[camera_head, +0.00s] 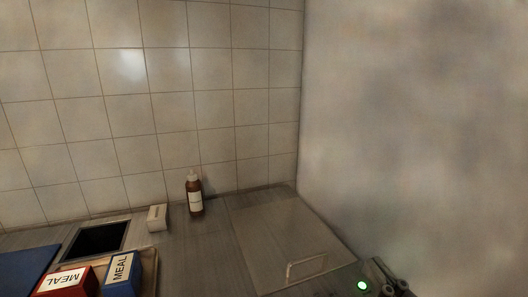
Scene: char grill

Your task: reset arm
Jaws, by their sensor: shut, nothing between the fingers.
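My gripper (392,284) shows only in part, as dark jointed pieces at the bottom edge, right of centre. A round green light (362,285) glows beside it. My gripper is shut and empty, apart from the objects on the counter. The rest of it and most of my arm are cut off below the frame.
Red (66,281) and blue (120,274) MEAL boxes stand at the lower left, by a dark counter opening (97,239). A brown bottle (194,195) and a small pale box (157,217) stand near the tiled wall. A handled metal panel (270,237) is clear.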

